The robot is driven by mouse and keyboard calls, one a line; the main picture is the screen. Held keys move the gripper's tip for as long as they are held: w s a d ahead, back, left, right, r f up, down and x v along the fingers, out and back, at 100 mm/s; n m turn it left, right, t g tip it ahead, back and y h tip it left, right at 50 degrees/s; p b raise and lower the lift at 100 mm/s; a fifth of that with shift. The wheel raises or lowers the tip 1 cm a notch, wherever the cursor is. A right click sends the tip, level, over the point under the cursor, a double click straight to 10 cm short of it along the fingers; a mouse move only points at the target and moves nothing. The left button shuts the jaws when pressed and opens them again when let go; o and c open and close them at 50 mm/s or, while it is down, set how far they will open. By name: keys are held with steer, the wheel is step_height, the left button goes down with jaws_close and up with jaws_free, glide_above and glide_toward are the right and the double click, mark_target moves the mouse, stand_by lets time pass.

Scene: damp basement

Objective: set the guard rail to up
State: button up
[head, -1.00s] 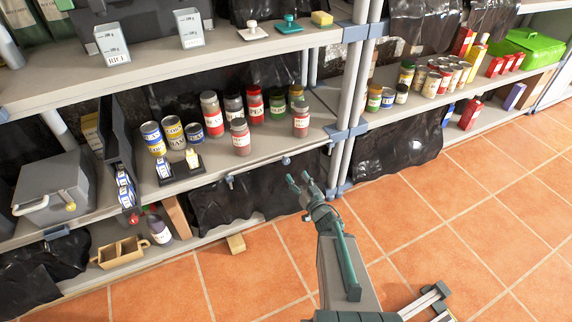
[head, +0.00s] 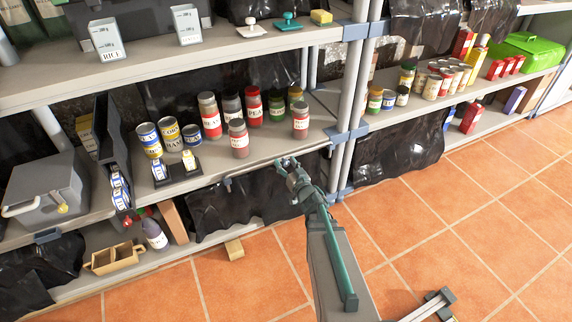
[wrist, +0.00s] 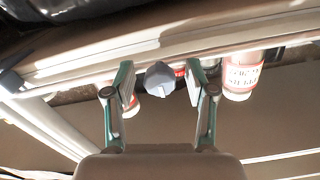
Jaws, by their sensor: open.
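The guard rail (head: 255,167) looks like a thin bar along the front edge of the middle shelf; I cannot tell its exact setting. A small grey knob (head: 227,182) sits at the front edge, left of my gripper. My gripper (head: 286,163) is at the shelf's front edge, below the jars, with its fingers spread. In the wrist view my gripper (wrist: 159,82) has a round grey knob (wrist: 160,76) between its open fingers, with gaps on both sides. The arm hides this knob in the head view. The wrist picture looks upside down.
Several jars and cans stand behind the edge, including a front red-labelled jar (head: 300,121) close to my gripper. A shelf post (head: 348,110) rises to the right. Black sheeting (head: 250,205) hangs below. The tiled floor (head: 450,240) in front is mostly clear.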

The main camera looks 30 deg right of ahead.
jaws_close()
steer(key=shift+r, duration=0.1)
step_height(320, 180, up, 7)
steer(key=p, duration=0.6)
steer(key=shift+f+p, duration=0.2)
steer(key=shift+p, duration=0.15)
steer(key=shift+c, duration=1.5)
jaws_free()
steer(key=shift+r, duration=0.1)
steer(key=o, duration=0.3)
